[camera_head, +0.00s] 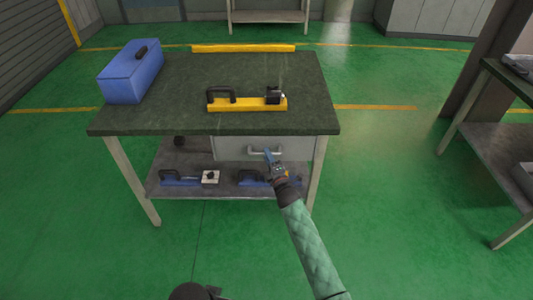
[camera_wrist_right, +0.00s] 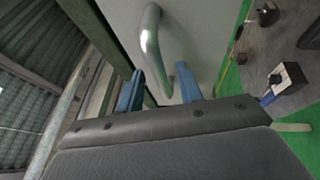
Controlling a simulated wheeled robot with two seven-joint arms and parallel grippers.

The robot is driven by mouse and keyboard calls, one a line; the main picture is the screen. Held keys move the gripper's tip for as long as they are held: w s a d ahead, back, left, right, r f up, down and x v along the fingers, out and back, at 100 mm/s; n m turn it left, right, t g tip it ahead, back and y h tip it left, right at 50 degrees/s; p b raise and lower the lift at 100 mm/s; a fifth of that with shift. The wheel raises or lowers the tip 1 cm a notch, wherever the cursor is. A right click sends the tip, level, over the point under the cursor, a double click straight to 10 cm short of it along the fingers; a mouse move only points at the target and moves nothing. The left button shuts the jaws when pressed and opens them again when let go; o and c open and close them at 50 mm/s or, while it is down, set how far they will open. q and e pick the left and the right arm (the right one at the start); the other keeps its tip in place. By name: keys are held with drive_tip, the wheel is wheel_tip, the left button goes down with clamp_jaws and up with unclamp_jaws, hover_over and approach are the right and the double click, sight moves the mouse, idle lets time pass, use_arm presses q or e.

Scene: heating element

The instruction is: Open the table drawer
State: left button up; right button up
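The table (camera_head: 160,118) has a dark green top, and a grey drawer (camera_head: 232,148) sits under its right part. The drawer looks shut, and its front carries a metal bar handle (camera_head: 257,153). My right gripper (camera_head: 268,155) is at the handle in the head view. In the right wrist view its two blue fingers (camera_wrist_right: 160,90) are spread apart. The curved handle (camera_wrist_right: 152,45) reaches down between and just ahead of them, in front of the pale drawer front (camera_wrist_right: 195,35). I cannot tell whether a finger touches it. My left gripper does not show.
A blue box (camera_head: 130,75) and a yellow tool (camera_head: 245,104) with a black handle stand on the tabletop. The lower shelf (camera_head: 225,188) holds blue tools and a small white block (camera_head: 210,177). Another table (camera_head: 490,150) stands at the right. Green floor is clear in front.

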drive_tip(key=shift+x, duration=0.95)
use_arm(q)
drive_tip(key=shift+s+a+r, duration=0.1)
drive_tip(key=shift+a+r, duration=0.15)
use_arm(e)
clamp_jaws()
